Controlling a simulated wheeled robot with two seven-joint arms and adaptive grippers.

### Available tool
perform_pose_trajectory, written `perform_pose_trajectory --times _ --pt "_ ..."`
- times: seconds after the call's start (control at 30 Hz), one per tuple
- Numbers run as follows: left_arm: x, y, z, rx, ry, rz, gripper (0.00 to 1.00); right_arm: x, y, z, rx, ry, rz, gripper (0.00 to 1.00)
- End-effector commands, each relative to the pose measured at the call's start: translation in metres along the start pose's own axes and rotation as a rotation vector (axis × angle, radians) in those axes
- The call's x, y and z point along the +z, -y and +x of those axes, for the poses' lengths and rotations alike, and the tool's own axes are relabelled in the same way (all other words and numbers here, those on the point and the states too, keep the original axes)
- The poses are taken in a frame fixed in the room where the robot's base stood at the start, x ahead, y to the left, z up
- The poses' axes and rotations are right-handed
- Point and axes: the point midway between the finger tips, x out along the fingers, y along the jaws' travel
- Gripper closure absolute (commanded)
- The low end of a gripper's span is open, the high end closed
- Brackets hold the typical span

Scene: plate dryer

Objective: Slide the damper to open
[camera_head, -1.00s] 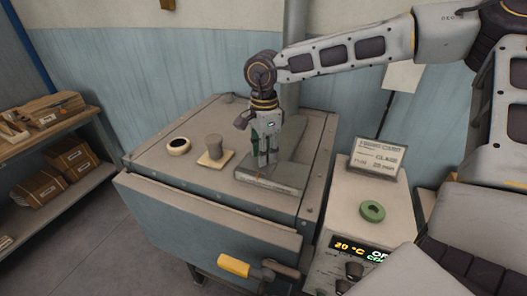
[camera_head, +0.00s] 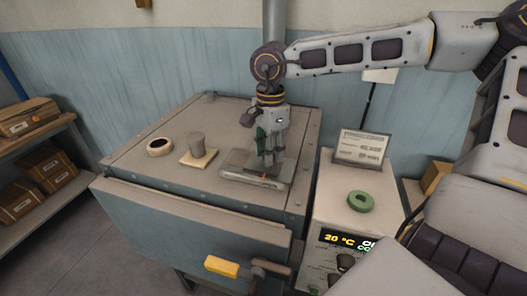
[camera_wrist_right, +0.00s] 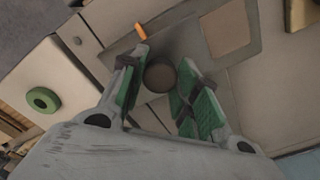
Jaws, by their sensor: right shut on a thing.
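The damper (camera_head: 232,172) is a flat grey metal slide assembly on the right part of the dryer's top. My right gripper (camera_head: 268,163) points down over its right part. In the right wrist view, the gripper's green-padded fingers (camera_wrist_right: 158,95) are on either side of a round dark knob (camera_wrist_right: 160,76), shut on it. A small orange pointer (camera_wrist_right: 141,32) shows beside the knob. The fingers partly hide the slide in the head view. My left gripper is not in view.
A control box (camera_head: 318,205) with a green ring (camera_head: 361,201) stands close on the right. A yellow handle (camera_head: 221,267) sticks out in front.

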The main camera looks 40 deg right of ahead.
Motion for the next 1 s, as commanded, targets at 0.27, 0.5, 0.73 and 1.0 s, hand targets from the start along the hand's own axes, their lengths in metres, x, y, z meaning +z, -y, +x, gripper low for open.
perform_pose_trajectory --times 0.27,0.5,0.73,1.0 --pt "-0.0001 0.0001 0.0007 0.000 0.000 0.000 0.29 -0.0033 -0.0018 -0.0016 0.000 -0.005 0.000 1.00" --pt "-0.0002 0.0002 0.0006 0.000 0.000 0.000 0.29 -0.0032 -0.0021 -0.0013 0.001 -0.005 0.000 0.56" --pt "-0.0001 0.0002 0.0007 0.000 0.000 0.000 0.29 -0.0026 -0.0024 -0.0005 0.002 -0.003 0.000 0.45" --pt "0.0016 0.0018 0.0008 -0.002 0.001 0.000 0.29 -0.0023 -0.0023 -0.0025 0.002 -0.002 0.000 0.45"
